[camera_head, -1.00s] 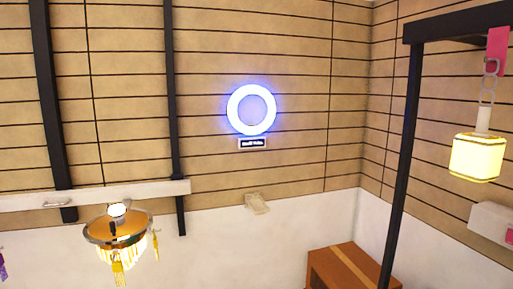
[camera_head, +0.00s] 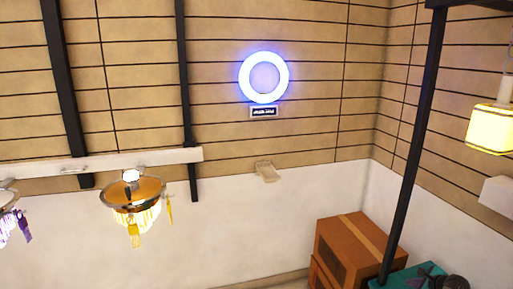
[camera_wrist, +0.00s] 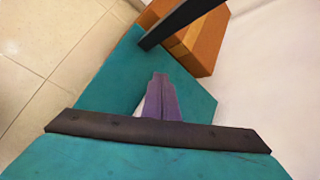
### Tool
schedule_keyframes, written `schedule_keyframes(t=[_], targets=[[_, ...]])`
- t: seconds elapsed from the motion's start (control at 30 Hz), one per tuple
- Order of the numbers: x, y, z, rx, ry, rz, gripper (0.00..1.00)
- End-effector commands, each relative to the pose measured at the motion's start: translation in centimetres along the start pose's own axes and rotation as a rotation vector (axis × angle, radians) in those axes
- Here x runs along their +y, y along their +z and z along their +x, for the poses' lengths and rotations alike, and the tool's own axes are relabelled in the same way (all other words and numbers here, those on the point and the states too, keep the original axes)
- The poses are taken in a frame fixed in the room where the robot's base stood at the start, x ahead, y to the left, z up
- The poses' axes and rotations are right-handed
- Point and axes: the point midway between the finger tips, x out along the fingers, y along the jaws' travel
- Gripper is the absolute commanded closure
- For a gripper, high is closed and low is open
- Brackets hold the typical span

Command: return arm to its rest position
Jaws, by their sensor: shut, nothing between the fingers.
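My gripper (camera_wrist: 160,80) shows in the wrist view as two purple-grey fingers lying together, shut and empty. It points over a teal surface (camera_wrist: 105,88), with a dark bar (camera_wrist: 90,124) crossing the picture at the base of the fingers. I cannot tell whether the fingers touch the teal surface. The teal surface also shows at the bottom right of the head view (camera_head: 392,281), with dark shapes on it that are cut off by the frame edge and too unclear to name.
A lit chandelier (camera_head: 136,200) hangs at left and a yellow lantern (camera_head: 490,129) at right. A glowing ring (camera_head: 264,78) is on the wall. Tiled floor (camera_wrist: 50,40) lies clear at left.

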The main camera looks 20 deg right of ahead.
Motion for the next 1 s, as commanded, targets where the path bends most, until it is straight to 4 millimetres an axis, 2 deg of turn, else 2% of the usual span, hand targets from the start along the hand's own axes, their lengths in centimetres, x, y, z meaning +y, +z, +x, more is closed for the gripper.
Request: schedule_keyframes(t=[0.03,0.2,0.37,0.5,0.73,1.0], targets=[[1.3,1.6,1.4,-0.013,0.023,-0.015,1.0],[6.1,6.6,5.5,-0.051,0.099,-0.06,1.0],[11.4,10.9,8.6,-0.08,0.174,-0.108,1.0],[16.7,14.1,10.7,-0.096,0.245,-0.158,1.0],[26.2,18.5,13.0,-0.113,0.371,-0.256,1.0],[38.0,21.9,13.7,-0.13,0.529,-0.428,1.0]])
